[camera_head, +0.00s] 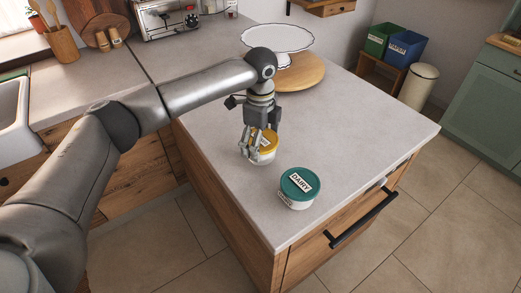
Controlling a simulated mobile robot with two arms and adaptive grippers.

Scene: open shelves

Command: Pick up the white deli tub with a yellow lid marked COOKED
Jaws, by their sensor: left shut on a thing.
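A white deli tub with a yellow lid (267,152) is on or just above the grey counter, near its left edge. My left gripper (257,146) comes down over it from above and is shut on it. The fingers hide part of the lid and side, and the writing on its label is too small to read. I cannot tell whether the tub touches the counter. My right gripper is not in view.
A white tub with a teal lid marked DAIRY (299,188) stands nearby, in front and to the right. A white cake stand (277,40) and a round wooden board (300,73) are behind. The counter's right part is clear.

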